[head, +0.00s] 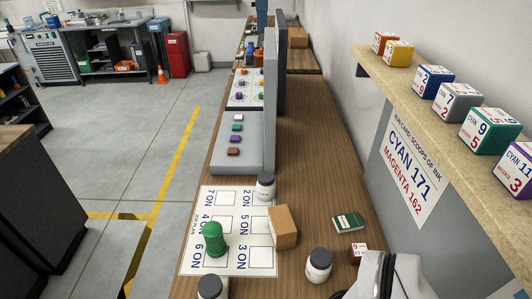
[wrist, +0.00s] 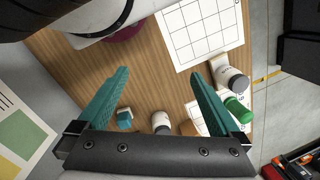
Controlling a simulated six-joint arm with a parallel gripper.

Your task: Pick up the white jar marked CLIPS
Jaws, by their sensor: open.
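Three white jars with dark lids show in the head view: one (head: 265,190) at the back edge of the numbered sheet, one (head: 319,270) right of the sheet, and one (head: 210,290) cut off by the bottom edge. Their labels are too small to read, so I cannot tell which says CLIPS. In the wrist view my gripper (wrist: 158,75) is open and empty, its teal fingers spread wide. One white jar (wrist: 160,121) stands beyond them, in the gap between the fingers. Another jar (wrist: 234,79) lies to the right of the right finger.
A shelf (head: 420,92) with several cubes overhangs the right.

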